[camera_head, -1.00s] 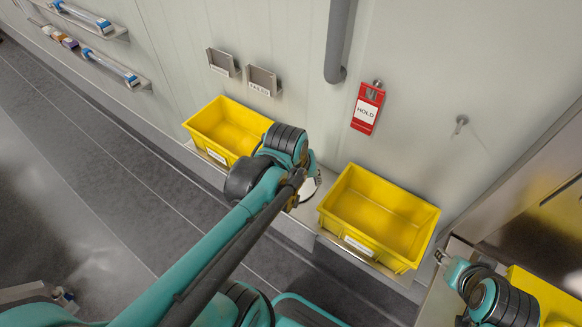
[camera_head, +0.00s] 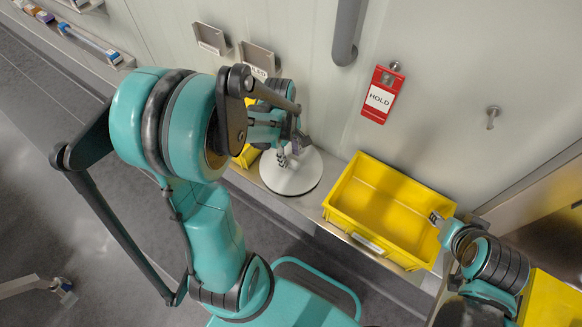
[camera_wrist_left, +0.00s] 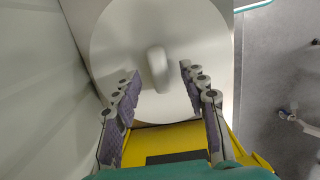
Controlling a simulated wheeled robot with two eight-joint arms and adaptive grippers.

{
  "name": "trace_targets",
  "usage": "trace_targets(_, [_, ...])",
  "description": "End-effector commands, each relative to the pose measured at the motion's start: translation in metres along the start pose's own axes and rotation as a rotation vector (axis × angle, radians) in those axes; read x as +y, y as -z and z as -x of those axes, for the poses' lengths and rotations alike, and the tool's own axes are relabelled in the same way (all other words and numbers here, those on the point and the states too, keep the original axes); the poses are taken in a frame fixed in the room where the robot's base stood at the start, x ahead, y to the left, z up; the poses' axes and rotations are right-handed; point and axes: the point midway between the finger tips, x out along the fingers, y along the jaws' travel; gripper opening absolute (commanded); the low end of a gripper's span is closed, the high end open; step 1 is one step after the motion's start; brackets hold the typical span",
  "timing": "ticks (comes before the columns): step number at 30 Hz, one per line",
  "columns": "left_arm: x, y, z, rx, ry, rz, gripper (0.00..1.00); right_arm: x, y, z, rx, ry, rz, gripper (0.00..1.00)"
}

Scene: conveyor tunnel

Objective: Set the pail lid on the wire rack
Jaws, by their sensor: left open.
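The pail lid (camera_head: 292,178) is a pale round disc lying on the metal ledge between two yellow bins. In the left wrist view the lid (camera_wrist_left: 190,98) fills the middle, and its upright knob (camera_wrist_left: 158,69) stands between my fingers. My left gripper (camera_wrist_left: 160,76) is open over the lid, with one finger on each side of the knob and a gap on both sides. In the head view my left gripper (camera_head: 288,153) is partly hidden by its arm. I cannot make out a wire rack.
A yellow bin (camera_head: 345,213) stands right of the lid; another (camera_head: 246,156) is mostly hidden behind my left arm. A red HOLD tag (camera_head: 382,95), a hook (camera_head: 493,116) and a grey pipe (camera_head: 346,32) are on the wall above.

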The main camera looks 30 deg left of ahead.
Motion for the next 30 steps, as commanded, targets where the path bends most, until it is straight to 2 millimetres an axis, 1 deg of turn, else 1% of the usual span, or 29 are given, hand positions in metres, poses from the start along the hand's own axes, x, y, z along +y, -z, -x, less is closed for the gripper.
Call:
trace_targets(1, [0.0004,0.0002,-0.0108,0.0,0.0,-0.001,0.43,0.0,-0.0038,-0.0053,0.0,0.0,0.0,0.4])
trace_targets(3, [0.0004,0.0001,-0.0171,0.0,0.0,0.0,0.43,0.0,-0.0052,-0.0072,0.0,0.0,0.0,0.4])
trace_targets(6, [0.0005,0.0,-0.0202,0.0,-0.001,0.0,0.43,0.0,-0.0055,-0.0077,0.0,0.0,0.0,0.4])
trace_targets(11, [0.0004,-0.0002,-0.0192,0.0,-0.001,-0.001,0.43,0.0,-0.0048,-0.0068,0.0,0.0,0.0,0.4])
trace_targets(12, [0.0004,-0.0002,-0.0191,0.0,-0.001,-0.001,0.4,0.0,-0.0048,-0.0068,0.0,0.0,0.0,0.4])
trace_targets(14, [0.0004,-0.0003,-0.0191,0.0,-0.001,-0.001,0.25,0.0,-0.0048,-0.0068,0.0,0.0,0.0,0.4])
trace_targets(15, [0.0003,-0.0003,-0.0191,0.0,-0.001,-0.001,0.14,0.0,-0.0048,-0.0068,0.0,0.0,0.0,0.4])
trace_targets(17, [0.0003,-0.0003,-0.0191,0.0,-0.001,-0.001,0.0,0.0,-0.0048,-0.0068,0.0,0.0,0.0,0.4])
trace_targets(26, [0.0003,-0.0003,-0.019,0.0,-0.001,-0.001,0.0,0.0,-0.0048,-0.0068,0.0,0.0,0.0,0.4])
trace_targets(30, [-0.0011,-0.0007,-0.0154,0.0,-0.001,-0.001,0.0,0.0,-0.003,-0.0043,0.0,0.0,0.0,0.4])
